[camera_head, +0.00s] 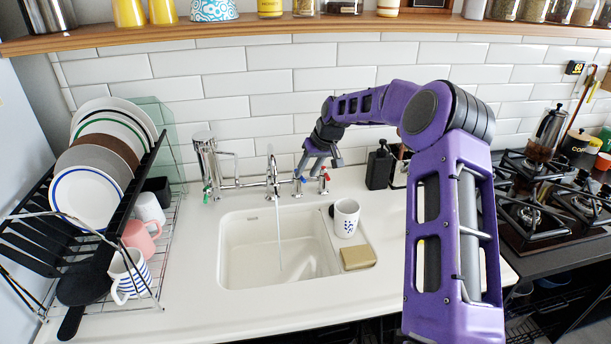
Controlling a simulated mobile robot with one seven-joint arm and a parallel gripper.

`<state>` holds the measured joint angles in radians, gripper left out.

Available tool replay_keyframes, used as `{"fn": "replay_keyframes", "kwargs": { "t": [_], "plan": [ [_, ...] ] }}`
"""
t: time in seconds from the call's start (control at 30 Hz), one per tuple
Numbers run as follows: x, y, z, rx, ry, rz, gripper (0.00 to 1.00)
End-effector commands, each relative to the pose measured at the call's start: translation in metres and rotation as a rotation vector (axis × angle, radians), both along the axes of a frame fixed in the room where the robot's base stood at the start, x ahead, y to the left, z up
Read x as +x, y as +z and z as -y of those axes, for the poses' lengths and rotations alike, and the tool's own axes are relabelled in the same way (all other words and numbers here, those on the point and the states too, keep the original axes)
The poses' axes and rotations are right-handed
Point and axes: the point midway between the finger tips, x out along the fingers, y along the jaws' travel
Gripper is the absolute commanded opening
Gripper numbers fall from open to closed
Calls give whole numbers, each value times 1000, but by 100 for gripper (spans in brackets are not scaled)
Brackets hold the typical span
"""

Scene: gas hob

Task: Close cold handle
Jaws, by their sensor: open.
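The chrome tap (272,178) stands behind the white sink (240,262), and a thin stream of water (278,235) runs from it into the basin. A handle with a blue mark (298,183), the cold one by its colour, is just right of the spout. A handle with a red mark (324,180) is further right. My gripper (320,166) is open and empty, pointing down close above these two handles. Whether it touches either handle is too small to tell. My purple arm reaches in from the right.
A white patterned mug (346,218) and a tan sponge (358,258) sit at the sink's right side. A black dispenser (379,167) stands right of my gripper. A dish rack (125,235) fills the left; the gas hob (545,205) is right. A wooden shelf (230,28) runs above.

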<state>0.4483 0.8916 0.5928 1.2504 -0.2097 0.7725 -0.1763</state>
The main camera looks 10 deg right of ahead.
Motion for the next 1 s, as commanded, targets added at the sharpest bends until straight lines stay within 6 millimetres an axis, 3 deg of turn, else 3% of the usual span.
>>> {"fn": "replay_keyframes", "kwargs": {
  "t": [0.13, 0.47, 0.57, 0.73, 1.0],
  "plan": [
    [5, -13, -4, -1, 1, -1, 43],
    [6, -17, -5, -1, 0, 1, 43],
    [6, -17, -5, -1, 0, 0, 31],
    [6, -17, -4, -1, 0, 0, 0],
    [6, -17, -4, -1, 0, 0, 0]
  ]
}}
